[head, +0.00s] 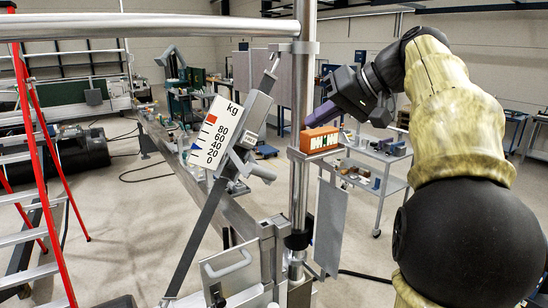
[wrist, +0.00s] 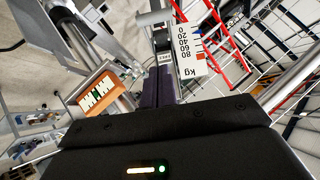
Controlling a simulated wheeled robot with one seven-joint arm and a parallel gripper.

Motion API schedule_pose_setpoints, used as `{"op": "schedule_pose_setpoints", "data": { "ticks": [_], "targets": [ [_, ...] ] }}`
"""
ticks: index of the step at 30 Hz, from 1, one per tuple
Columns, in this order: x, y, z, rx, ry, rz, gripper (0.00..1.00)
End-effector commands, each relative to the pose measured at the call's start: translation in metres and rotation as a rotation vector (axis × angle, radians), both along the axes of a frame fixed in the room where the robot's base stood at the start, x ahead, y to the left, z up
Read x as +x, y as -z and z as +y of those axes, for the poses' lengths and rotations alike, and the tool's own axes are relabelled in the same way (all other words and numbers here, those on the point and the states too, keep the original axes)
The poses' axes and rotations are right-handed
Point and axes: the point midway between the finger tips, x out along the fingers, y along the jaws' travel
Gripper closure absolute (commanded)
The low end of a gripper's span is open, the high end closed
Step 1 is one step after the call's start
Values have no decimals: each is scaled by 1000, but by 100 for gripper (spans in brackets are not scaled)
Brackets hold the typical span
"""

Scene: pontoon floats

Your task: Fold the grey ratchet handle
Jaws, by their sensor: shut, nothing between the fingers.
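The grey ratchet (head: 253,120) sits on a dark strap that slants down to the left, beside the white kg scale plate (head: 216,132). A grey piece, apparently its handle (head: 258,170), sticks out at its lower right. In the wrist view a pale grey part of the ratchet (wrist: 153,18) shows at the top, beyond the fingers. My gripper (head: 318,116) is shut and empty, with purple fingers pointing down-left. It is right of the ratchet and post, just above the orange box, apart from the handle. The wrist view shows the fingers (wrist: 157,90) partly covering the strap area.
A steel post (head: 302,190) stands between the ratchet and my gripper. An orange box (head: 320,139) sits on a small shelf under the fingers. A grey trolley (head: 378,160) stands behind. A red ladder (head: 36,150) is at the left; a grey plate (head: 330,225) hangs below the shelf.

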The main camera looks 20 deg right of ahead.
Motion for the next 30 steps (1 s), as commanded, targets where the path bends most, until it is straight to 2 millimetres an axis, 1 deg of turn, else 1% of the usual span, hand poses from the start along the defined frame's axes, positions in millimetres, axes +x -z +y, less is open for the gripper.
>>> {"op": "schedule_pose_setpoints", "data": {
  "ticks": [5, 8, 21, 30],
  "targets": [
    [7, 6, 8, 2, -3, 1, 100],
    [14, 14, 15, 2, -3, 3, 100],
    [57, 59, 59, 1, -3, 6, 100],
    [52, 85, 72, 1, 0, 3, 100]
  ]
}}
